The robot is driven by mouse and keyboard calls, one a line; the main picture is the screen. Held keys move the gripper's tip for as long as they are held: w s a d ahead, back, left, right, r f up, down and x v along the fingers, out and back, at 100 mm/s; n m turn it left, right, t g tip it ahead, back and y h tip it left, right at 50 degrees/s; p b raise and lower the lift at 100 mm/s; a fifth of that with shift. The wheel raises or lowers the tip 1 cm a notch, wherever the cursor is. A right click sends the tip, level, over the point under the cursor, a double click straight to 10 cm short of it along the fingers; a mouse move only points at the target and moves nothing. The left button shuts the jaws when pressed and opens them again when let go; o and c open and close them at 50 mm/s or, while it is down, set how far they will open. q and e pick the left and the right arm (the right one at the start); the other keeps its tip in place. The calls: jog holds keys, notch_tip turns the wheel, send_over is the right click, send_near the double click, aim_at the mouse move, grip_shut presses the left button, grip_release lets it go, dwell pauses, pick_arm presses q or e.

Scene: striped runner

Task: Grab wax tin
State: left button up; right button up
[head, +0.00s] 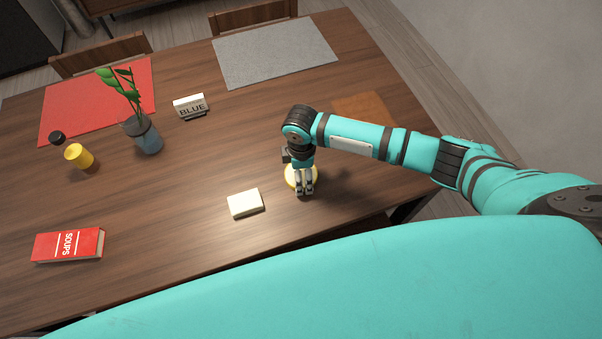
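A round yellow thing (290,178), which looks like the wax tin, lies on the wooden table near its front edge. My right gripper (304,190) points down right over it and hides its middle; yellow shows on both sides of the fingers. The fingers look close together, but I cannot tell whether they touch or hold the tin. My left gripper is not in view.
A pale yellow block (245,203) lies just left of the tin. Red (110,92) and grey (275,53) mats lie at the back.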

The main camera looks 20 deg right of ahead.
jog(key=c, duration=0.4)
jog(key=shift+c, duration=0.6)
jog(key=shift+r, duration=0.15)
